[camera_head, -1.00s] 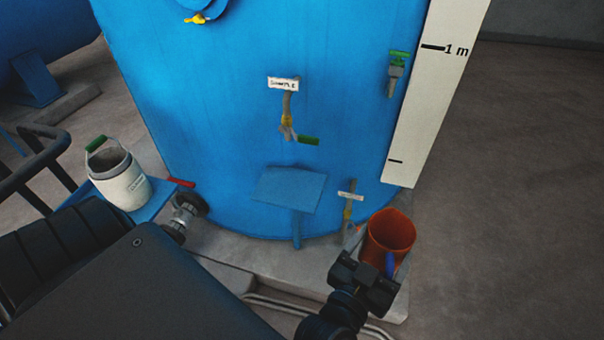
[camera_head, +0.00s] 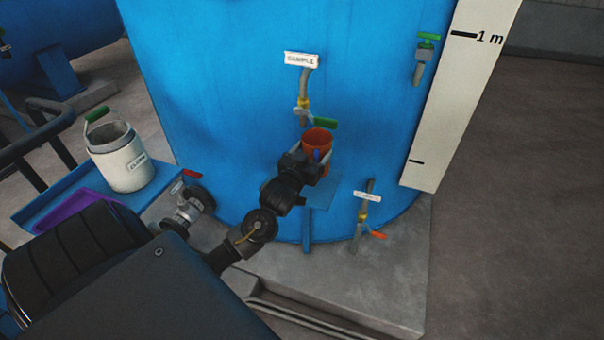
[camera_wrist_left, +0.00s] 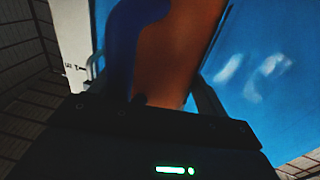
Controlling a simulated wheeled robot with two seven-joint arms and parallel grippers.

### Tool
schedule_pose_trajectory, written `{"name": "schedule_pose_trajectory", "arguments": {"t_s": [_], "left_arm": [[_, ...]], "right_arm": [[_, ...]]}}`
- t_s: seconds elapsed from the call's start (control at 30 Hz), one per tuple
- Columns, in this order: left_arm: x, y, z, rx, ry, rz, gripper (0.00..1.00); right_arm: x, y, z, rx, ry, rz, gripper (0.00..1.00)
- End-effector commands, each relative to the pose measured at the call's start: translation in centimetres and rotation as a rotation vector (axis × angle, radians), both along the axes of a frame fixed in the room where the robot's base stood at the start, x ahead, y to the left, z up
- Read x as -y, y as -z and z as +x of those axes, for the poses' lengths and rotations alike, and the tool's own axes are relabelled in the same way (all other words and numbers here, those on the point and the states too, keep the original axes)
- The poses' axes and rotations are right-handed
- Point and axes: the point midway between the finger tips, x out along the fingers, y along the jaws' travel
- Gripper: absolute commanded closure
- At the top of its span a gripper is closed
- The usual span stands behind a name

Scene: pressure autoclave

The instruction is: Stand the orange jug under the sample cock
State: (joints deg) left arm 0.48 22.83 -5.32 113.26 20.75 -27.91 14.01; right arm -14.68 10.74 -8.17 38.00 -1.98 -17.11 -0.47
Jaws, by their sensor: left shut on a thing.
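The orange jug (camera_head: 318,137) is held close to the blue tank, with its mouth up just below the sample cock (camera_head: 303,108). A white label (camera_head: 301,59) marks the cock, and its green lever (camera_head: 325,124) points right. My left gripper (camera_head: 314,160) is shut on the jug. In the left wrist view, the orange wall of the jug (camera_wrist_left: 175,55) and its blue handle (camera_wrist_left: 125,50) fill the space between the fingers. A small blue shelf (camera_head: 321,194) is below the jug. My gripper hides the jug's base, so I cannot tell whether it touches the shelf.
A lower labelled cock (camera_head: 363,213) with a red lever is right of the shelf. A red-handled valve (camera_head: 190,200) is at left. A white pail (camera_head: 122,158) stands on a blue stand beside a purple tray (camera_head: 72,208). The plinth (camera_head: 385,270) is clear at right.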

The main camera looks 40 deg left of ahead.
Motion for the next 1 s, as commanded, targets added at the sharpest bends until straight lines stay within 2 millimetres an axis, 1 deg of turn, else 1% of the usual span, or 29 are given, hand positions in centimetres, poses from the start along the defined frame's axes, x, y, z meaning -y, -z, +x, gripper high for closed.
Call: {"name": "schedule_pose_trajectory", "arguments": {"t_s": [0.03, 0.07, 0.1, 0.17, 0.2, 0.27, 0.4, 0.47, 0.53, 0.63, 0.83, 0.9, 1.0], "left_arm": [[-1.5, 0.1, 0.2, 0.002, -0.016, 0.004, 0.49], [-2.3, 0.0, 0.3, 0.001, -0.026, 0.002, 0.49], [-2.6, -0.8, 0.4, 0.004, -0.034, -0.002, 0.49], [-2.9, -1.6, 0.3, 0.004, -0.047, -0.003, 0.49], [-3.3, -2.0, 0.3, 0.004, -0.056, -0.003, 0.49], [-3.7, -2.5, 0.3, 0.003, -0.066, -0.002, 0.49], [-4.3, -3.2, 0.2, 0.002, -0.083, -0.001, 0.49], [-4.4, -3.3, 0.2, 0.001, -0.085, -0.001, 0.49], [-4.5, -3.3, 0.2, 0.000, -0.086, 0.000, 0.49], [-4.4, -2.3, 0.2, -0.003, -0.086, -0.001, 0.49], [-4.4, 1.4, 0.2, -0.004, -0.086, -0.001, 0.49], [-4.4, 2.3, 0.2, -0.003, -0.085, -0.001, 0.49], [-4.4, 2.9, 0.2, 0.000, -0.085, 0.000, 0.49]], "right_arm": [[0.4, 0.5, -0.2, -0.004, 0.000, -0.005, 0.64], [0.7, 0.7, -0.3, -0.006, 0.000, -0.007, 0.64], [1.3, 0.3, -0.3, -0.006, 0.002, -0.017, 0.64], [1.4, 0.2, -0.7, -0.002, 0.003, -0.024, 0.64], [1.1, 0.3, -1.1, 0.000, -0.001, -0.025, 0.64], [-0.4, 0.5, -1.9, 0.000, -0.006, -0.010, 0.64], [-5.3, 0.9, -3.9, -0.008, -0.017, 0.043, 0.64], [-6.6, 1.0, -4.4, -0.011, -0.017, 0.058, 0.64], [-6.5, 1.0, -4.4, -0.007, -0.015, 0.053, 0.64], [-6.1, 1.0, -4.2, -0.005, -0.018, 0.052, 0.64], [-5.3, 1.1, -3.4, 0.006, -0.021, 0.044, 0.64], [-5.2, 1.1, -3.1, 0.009, -0.020, 0.042, 0.64], [-5.1, 1.1, -2.7, 0.013, -0.018, 0.040, 0.64]]}}
